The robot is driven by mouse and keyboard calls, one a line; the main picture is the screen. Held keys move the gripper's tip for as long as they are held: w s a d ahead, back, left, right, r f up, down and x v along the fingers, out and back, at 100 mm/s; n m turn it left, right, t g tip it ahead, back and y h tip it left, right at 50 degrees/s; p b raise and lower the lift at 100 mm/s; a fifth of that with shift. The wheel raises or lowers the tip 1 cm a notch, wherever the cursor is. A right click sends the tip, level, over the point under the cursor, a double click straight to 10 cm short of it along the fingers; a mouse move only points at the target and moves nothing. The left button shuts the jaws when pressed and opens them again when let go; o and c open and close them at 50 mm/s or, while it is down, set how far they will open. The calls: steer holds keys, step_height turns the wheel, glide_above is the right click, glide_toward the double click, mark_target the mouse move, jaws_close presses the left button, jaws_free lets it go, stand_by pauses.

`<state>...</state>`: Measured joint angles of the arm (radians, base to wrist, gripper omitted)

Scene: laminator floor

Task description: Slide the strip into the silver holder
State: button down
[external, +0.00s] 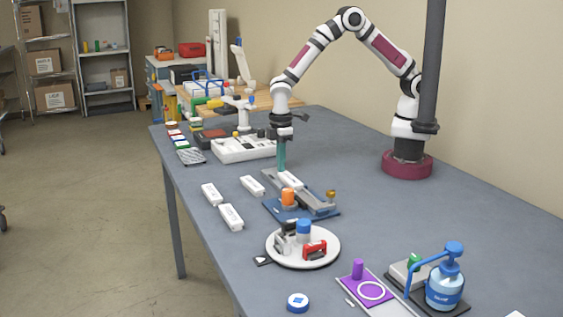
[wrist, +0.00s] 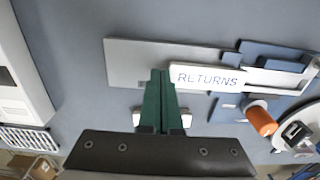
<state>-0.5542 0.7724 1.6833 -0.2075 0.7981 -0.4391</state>
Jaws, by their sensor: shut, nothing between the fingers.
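The white strip (wrist: 207,77), lettered RETURNS, lies flat on a grey plate (wrist: 130,62) in the wrist view. Its right end meets the silver holder (wrist: 285,79) on a blue base; I cannot tell how far inside it is. In the external view the strip (external: 290,180) lies at the far end of the silver holder (external: 317,199). My gripper (wrist: 162,73) has green fingers, shut together and empty, with their tips just beside the strip's left end. In the external view my gripper (external: 282,170) points down at that end.
An orange knob (external: 288,197) stands on the blue base. Several white blocks, one of them here (external: 231,217), lie to the left. A round white tray (external: 275,250) with small tools is in front. A white box (external: 243,150) stands behind. Bare table lies to the right.

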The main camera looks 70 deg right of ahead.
mark_target(296, 183)
steer(key=shift+s+a, duration=0.15)
steer(key=shift+s+a, duration=0.75)
steer(key=shift+s, duration=0.05)
steer(key=shift+a, duration=0.1)
steer(key=shift+s+a, duration=0.8)
steer(key=shift+s, duration=0.05)
steer(key=shift+s, duration=0.1)
steer(key=shift+s+a, duration=0.8)
steer(key=shift+a, duration=0.1)
steer(key=shift+s+a, duration=0.9)
